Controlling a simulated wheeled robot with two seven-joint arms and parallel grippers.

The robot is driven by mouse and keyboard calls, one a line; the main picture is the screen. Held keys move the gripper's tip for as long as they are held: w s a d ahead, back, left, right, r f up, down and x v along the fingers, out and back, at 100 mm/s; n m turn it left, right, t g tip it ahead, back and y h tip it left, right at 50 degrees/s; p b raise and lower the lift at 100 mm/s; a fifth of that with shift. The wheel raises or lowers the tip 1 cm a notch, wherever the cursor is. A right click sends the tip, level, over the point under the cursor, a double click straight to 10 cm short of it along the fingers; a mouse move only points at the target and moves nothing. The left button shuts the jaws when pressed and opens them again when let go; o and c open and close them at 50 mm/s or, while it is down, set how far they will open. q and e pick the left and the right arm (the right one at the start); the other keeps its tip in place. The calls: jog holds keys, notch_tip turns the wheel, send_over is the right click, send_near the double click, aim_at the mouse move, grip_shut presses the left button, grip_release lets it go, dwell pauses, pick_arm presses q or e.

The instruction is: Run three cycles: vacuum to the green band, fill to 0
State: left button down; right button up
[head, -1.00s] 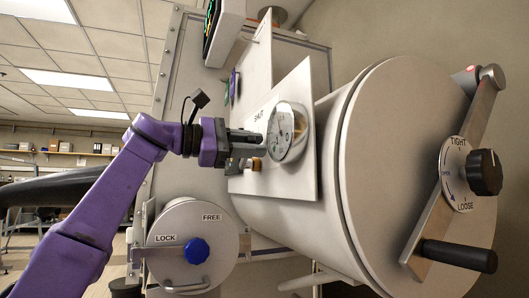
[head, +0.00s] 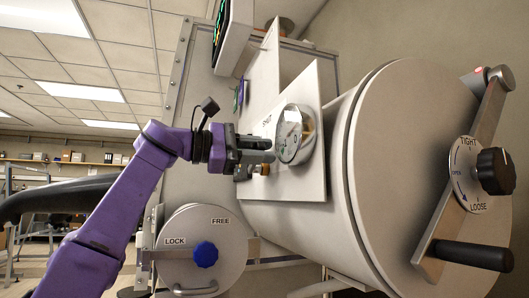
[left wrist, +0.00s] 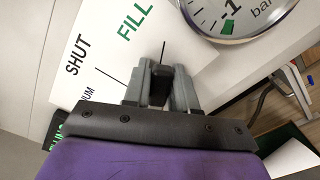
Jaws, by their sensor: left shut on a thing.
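My left gripper (head: 268,150) is shut on a small black valve handle (left wrist: 159,84), and its fingers hide most of it. The handle is on a white panel (head: 312,90) marked SHUT and FILL, with a third word partly covered by my gripper in the left wrist view. A round pressure gauge (head: 294,135) sits beside the fingertips. In the left wrist view the gauge (left wrist: 232,14) shows -1, bar and a green band, but is cut off at the top; I cannot read its needle. My right gripper is not in view.
A large cylinder door (head: 430,170) fills the right, with a TIGHT/LOOSE knob (head: 495,171) and a black-gripped bar handle (head: 472,256). A smaller round door (head: 190,262) marked LOCK and FREE has a blue knob (head: 205,254). A screen (head: 231,32) hangs above the panel.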

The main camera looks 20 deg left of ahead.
pick_arm(q)
jog(key=shift+f, duration=0.1)
jog(key=c, duration=1)
grip_release()
jog(key=shift+a, duration=0.1)
jog(key=shift+s+a, duration=0.2)
jog(key=shift+s, duration=0.1)
jog(key=shift+d, duration=0.1)
jog(key=b+v, duration=0.2)
jog(key=v, duration=0.8)
jog(key=shift+a, duration=0.25)
jog(key=shift+s, duration=0.15)
